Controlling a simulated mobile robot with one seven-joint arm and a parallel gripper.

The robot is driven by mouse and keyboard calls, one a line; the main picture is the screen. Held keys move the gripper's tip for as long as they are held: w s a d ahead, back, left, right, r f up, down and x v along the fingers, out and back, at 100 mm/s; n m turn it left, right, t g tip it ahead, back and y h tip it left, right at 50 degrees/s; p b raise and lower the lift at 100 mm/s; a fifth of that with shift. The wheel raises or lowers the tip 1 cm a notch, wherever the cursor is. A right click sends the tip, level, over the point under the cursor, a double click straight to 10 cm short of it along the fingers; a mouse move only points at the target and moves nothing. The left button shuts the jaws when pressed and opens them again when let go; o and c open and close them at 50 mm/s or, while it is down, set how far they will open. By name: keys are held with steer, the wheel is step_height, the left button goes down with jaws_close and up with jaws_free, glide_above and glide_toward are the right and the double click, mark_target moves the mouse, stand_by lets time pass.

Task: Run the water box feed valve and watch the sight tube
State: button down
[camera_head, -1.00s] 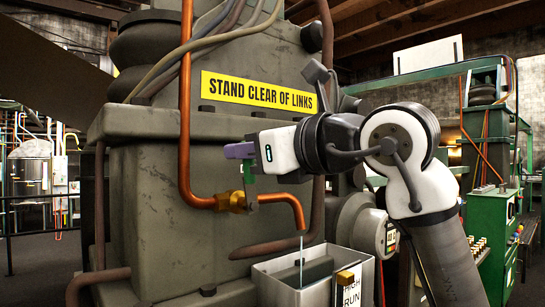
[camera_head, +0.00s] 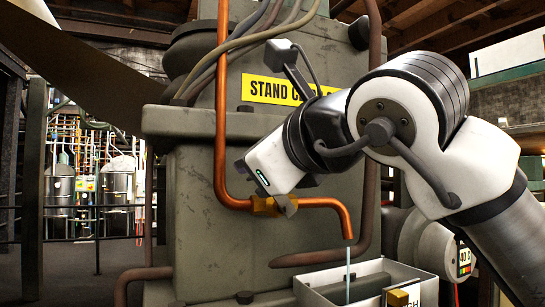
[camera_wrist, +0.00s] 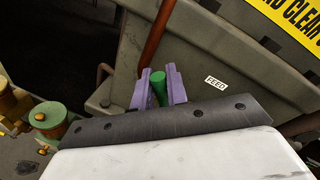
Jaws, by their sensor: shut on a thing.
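The feed valve (camera_head: 265,206) is a brass body on a copper pipe, above the water box (camera_head: 425,285), an open pale metal box. In the wrist view its green handle (camera_wrist: 159,88) is between the purple fingers of my gripper (camera_wrist: 158,90), which is shut on it. In the head view my gripper (camera_head: 243,168) tilts down to the left, just above the valve; the handle is hidden there. A thin pale upright line (camera_head: 347,275) stands under the pipe's outlet, in the box; I cannot tell whether it is the sight tube or water. The water level is not readable.
A grey machine housing (camera_head: 200,245) stands close behind the valve, with a yellow warning sign (camera_head: 270,88) on it. A white FEED label (camera_wrist: 215,82) shows in the wrist view. A rusty pipe (camera_head: 310,257) runs low across the housing. Open floor lies at the left.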

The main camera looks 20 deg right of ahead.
steer(key=shift+s+a+f+n, duration=0.1)
steer(key=shift+a+f+n, duration=0.4)
steer(key=shift+n, duration=0.3)
steer(key=shift+a, duration=0.1)
steer(key=c, duration=1.4)
jaws_free()
steer(key=shift+c, duration=0.2)
steer(key=b+v, duration=0.3)
steer(key=v, duration=1)
steer(key=shift+s+r+b, duration=0.15)
steer(key=shift+s+b, duration=0.2)
steer(key=shift+s, duration=0.1)
